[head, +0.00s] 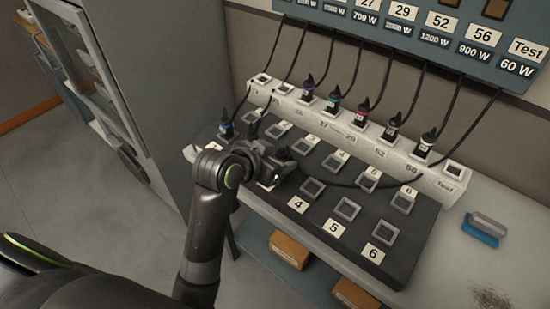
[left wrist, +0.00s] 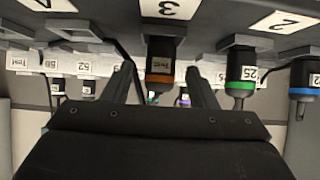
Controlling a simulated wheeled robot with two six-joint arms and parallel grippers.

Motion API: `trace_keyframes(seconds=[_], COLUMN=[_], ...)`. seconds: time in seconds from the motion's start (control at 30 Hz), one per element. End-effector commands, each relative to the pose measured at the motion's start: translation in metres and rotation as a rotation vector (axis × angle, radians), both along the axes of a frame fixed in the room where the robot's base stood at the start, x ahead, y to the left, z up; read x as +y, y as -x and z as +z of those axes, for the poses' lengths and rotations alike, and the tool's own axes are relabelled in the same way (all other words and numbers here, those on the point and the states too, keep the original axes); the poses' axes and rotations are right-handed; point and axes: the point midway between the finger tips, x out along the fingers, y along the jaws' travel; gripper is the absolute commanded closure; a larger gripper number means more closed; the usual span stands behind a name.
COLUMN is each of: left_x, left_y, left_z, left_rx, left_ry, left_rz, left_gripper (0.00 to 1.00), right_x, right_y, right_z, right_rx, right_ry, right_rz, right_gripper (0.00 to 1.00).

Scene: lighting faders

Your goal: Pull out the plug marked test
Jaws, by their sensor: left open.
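The plug marked Test (left wrist: 160,65) is dark with an orange band. In the left wrist view it sits in a socket of the dark board (head: 430,215), by the label 3. My left gripper (head: 280,163) is over the board. In the left wrist view its open fingers (left wrist: 160,80) stand on either side of the Test plug, with gaps visible. In the head view the gripper hides this plug, and a black cable runs to it from the right. My right gripper is not in view.
A blue-grey object (head: 484,229) lies at the right. A cabinet (head: 150,70) stands left.

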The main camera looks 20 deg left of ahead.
Motion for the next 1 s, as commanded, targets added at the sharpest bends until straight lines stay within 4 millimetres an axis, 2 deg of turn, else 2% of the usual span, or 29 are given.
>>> trace_keyframes(seconds=[0.07, 0.4, 1.0], left_x=[0.0, 0.0002, 0.0001], left_y=[0.0001, 0.0002, 0.0001], left_z=[0.0001, -0.0001, 0.0064], left_rx=[0.0, 0.0, -0.002], left_ry=[0.0, 0.0, 0.001], left_rz=[0.0, 0.0, 0.0], left_gripper=[0.51, 0.95, 0.95], right_x=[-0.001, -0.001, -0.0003], right_y=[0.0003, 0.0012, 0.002], right_z=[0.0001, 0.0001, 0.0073], right_rx=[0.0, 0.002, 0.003], right_ry=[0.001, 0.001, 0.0], right_rz=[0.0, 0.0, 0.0], right_gripper=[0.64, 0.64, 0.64])
